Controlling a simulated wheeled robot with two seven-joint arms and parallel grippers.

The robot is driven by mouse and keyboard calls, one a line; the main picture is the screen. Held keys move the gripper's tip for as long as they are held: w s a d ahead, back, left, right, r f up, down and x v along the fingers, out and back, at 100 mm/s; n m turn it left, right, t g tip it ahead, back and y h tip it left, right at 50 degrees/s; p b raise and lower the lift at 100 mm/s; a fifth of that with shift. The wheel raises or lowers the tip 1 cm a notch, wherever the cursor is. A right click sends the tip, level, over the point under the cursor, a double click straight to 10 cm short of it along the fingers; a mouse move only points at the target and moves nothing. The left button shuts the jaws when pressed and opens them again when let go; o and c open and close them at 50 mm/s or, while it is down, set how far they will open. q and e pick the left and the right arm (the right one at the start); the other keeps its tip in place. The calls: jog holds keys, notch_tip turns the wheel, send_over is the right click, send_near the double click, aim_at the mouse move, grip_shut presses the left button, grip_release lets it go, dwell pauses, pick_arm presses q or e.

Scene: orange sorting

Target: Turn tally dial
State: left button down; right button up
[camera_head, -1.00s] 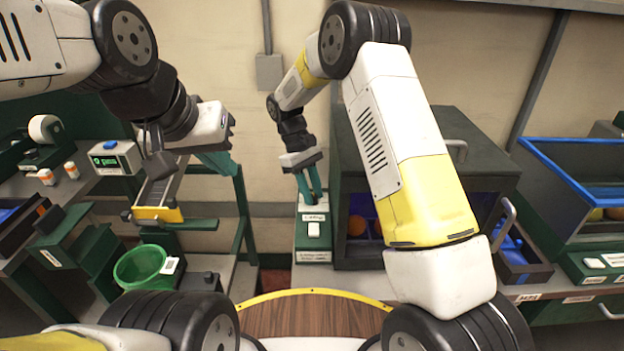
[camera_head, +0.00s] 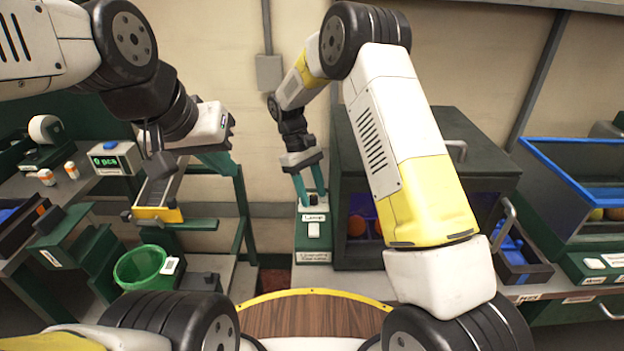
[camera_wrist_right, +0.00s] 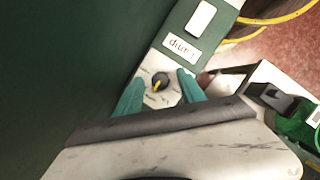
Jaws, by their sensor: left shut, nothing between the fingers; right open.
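The right gripper also shows above the box in the head view (camera_head: 309,203). My left gripper (camera_head: 232,170) is shut and empty near a green stand, away from the dial.
A dark cabinet (camera_head: 345,255) with orange fruit inside stands right beside the green box. A counter display (camera_head: 108,160) reads "0 pcs" at left. A green bucket (camera_head: 140,268) stands below a chute. A blue-rimmed bin (camera_head: 575,143) is at far right.

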jog(key=v, duration=0.7)
jog(key=shift+r, duration=0.35)
jog(key=shift+w+a, duration=0.1)
jog(key=shift+a, duration=0.05)
